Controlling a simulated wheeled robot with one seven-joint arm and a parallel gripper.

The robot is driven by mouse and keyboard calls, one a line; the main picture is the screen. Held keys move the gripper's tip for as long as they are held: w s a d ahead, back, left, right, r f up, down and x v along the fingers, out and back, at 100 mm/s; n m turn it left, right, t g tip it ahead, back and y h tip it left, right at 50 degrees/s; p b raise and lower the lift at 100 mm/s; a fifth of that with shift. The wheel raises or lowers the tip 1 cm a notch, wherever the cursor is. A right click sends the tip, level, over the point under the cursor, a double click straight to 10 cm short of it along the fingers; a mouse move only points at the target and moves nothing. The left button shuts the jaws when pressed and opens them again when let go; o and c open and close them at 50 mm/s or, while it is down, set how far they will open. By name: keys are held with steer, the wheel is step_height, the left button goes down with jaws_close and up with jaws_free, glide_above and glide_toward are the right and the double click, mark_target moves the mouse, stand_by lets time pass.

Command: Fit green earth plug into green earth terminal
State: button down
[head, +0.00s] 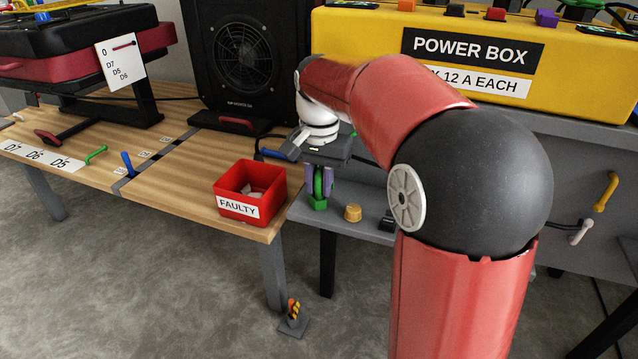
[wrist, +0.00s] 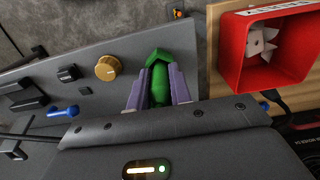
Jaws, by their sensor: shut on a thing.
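My gripper (head: 319,190) points down over the grey panel at the table's right end. Its two purple fingers are shut on the green earth plug (wrist: 160,88), which shows as a rounded green body between them in the wrist view. Directly beyond the plug is a wider, angular green piece, the green earth terminal (wrist: 159,56), also seen in the head view (head: 318,204) just below the fingertips. Plug and terminal line up and look touching. The fingers hide part of the joint, so I cannot tell how deep the plug sits.
A brass knob (head: 352,213) stands right of the terminal, with black parts (wrist: 28,92) and a blue plug (wrist: 62,111) farther along. The red FAULTY bin (head: 250,190) is close on the left. The yellow power box (head: 470,60) stands behind.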

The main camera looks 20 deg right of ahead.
mark_target(319, 174)
steer(key=c, duration=1.3)
jaws_free()
step_height(319, 174, up, 12)
steer(key=p, duration=0.4)
steer(key=s+f+n+t, duration=0.2)
steer(key=s+f, duration=0.1)
steer(key=s, duration=0.4)
steer(key=s+f+n+t, duration=0.1)
steer(key=s+f+n, duration=0.1)
steer(key=s+f, duration=0.2)
steer(key=s+f+n+t, duration=0.2)
steer(key=s+f+n, duration=0.1)
steer(key=s, duration=0.8)
steer(key=shift+f+t+b, duration=0.3)
steer(key=shift+f, duration=0.15)
